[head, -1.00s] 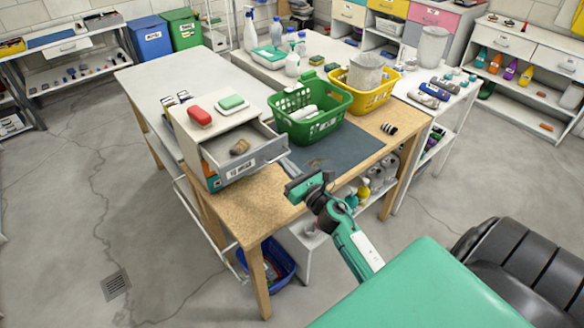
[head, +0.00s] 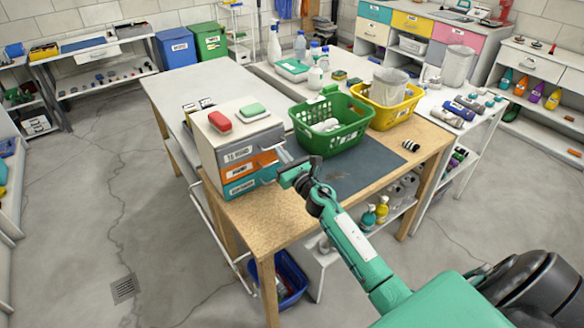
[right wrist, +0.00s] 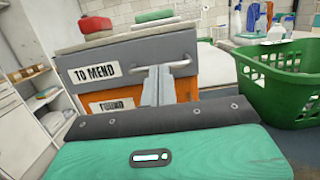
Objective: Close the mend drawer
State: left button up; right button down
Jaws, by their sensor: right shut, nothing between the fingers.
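The small drawer unit (head: 240,118) stands on the table's left front. Its grey top drawer, labelled "TO MEND" (head: 240,153), now sits in the unit, flush or nearly so; a small gap cannot be ruled out. Its front also shows in the right wrist view (right wrist: 125,65), with a metal bar handle (right wrist: 175,65). My right gripper (head: 285,158) is shut and empty, at the right part of the drawer front. My left gripper is out of view.
An orange drawer (head: 238,171) and a blue drawer (head: 240,186) lie below, both in. A green basket (head: 330,138) and a yellow basket (head: 390,115) stand to the right. The dark mat (head: 365,168) is mostly clear.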

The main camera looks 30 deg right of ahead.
jog(key=shift+w, duration=0.6)
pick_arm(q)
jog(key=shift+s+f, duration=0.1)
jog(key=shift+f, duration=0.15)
pick_arm(e)
jog(key=shift+r, duration=0.25)
jog(key=shift+r, duration=0.1)
